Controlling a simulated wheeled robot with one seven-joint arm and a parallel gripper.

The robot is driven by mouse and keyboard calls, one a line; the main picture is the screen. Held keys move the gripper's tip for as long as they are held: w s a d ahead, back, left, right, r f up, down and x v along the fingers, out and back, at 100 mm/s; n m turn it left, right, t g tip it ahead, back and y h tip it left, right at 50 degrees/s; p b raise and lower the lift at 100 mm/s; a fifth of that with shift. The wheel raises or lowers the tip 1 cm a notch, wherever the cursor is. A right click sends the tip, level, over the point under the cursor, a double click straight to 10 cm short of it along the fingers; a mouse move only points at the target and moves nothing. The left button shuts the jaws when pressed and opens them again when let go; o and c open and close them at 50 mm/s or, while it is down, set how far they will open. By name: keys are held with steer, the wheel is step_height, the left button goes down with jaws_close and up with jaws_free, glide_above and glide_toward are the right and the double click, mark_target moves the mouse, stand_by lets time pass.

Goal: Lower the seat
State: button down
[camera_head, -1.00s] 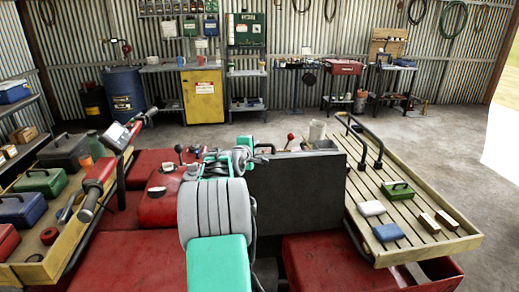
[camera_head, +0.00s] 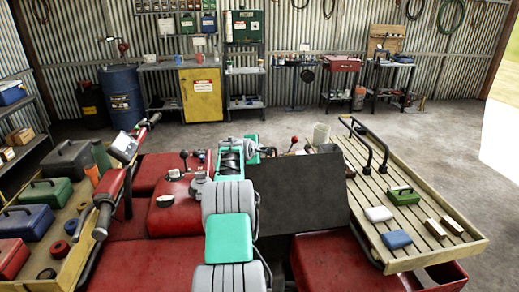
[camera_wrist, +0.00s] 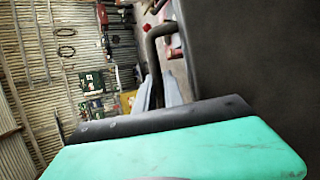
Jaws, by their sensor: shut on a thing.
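The seat (camera_head: 300,195) is a dark flat panel standing on the red vehicle, raised and leaning. In the wrist view its dark face (camera_wrist: 255,60) fills the right side. A bent dark bar (camera_wrist: 158,40) runs beside that face. My gripper (camera_wrist: 163,88) has its grey fingers at the bar and is shut on it; the contact itself is partly hidden by the teal and black hand. In the head view my teal and grey arm reaches to the seat's upper left edge, and the fingertips cannot be made out.
A slatted wooden rack (camera_head: 425,225) with boxes and black rails lies right of the seat. A left tray (camera_head: 75,215) holds toolboxes beside a red-gripped bar (camera_head: 112,185). Red bodywork (camera_head: 325,262) lies below the seat. A yellow cabinet (camera_head: 201,93) stands at the back wall.

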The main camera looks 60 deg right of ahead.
steer(key=shift+w, duration=0.2)
steer(key=c, duration=1.7)
jaws_free()
steer(key=shift+w+a, duration=0.1)
steer(key=shift+a, duration=0.05)
steer(key=shift+c, duration=0.2)
steer(key=shift+s, duration=0.25)
